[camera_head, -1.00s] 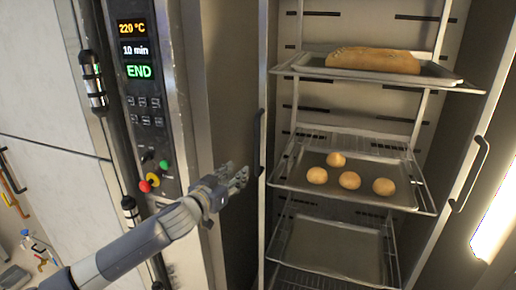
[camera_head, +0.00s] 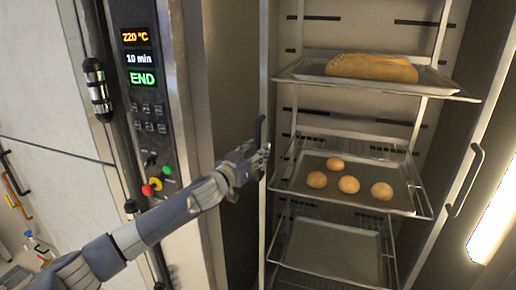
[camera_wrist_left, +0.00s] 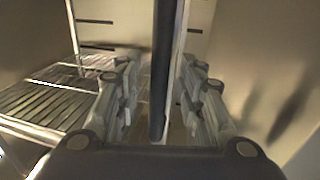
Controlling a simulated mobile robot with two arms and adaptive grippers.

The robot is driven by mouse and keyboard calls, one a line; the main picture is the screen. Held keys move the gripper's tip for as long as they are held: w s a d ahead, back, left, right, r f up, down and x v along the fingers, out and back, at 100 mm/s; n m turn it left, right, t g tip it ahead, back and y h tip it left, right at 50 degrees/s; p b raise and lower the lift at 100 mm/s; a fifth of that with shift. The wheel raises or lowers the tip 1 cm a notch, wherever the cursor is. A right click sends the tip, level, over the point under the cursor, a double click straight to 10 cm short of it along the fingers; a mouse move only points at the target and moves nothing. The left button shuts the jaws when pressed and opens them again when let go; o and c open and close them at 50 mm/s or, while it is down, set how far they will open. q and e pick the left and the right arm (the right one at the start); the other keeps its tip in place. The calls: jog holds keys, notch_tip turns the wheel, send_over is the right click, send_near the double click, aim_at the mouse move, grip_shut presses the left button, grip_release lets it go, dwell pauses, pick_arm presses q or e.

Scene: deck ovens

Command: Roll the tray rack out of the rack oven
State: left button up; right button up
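The tray rack (camera_head: 411,125) stands inside the open rack oven. Its top tray (camera_head: 440,86) holds a loaf (camera_head: 371,68), its middle tray (camera_head: 335,192) holds several round buns (camera_head: 349,184), and its lower tray (camera_head: 330,250) looks empty. My left gripper (camera_head: 262,162) is at the left handle. In the left wrist view the handle (camera_wrist_left: 163,70) runs between the two open fingers (camera_wrist_left: 160,105), with gaps on both sides. My right gripper is out of view.
The oven's control panel (camera_head: 143,80) at left reads 220 °C, 10 min and END, with coloured buttons (camera_head: 154,184) below. A pale wall (camera_head: 40,90) is at far left. A bright light strip (camera_head: 497,210) is at the right.

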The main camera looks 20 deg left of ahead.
pick_arm(q)
jog(key=shift+w+d, duration=0.2)
jog(key=shift+w, duration=0.3)
jog(key=shift+c, duration=0.6)
grip_shut()
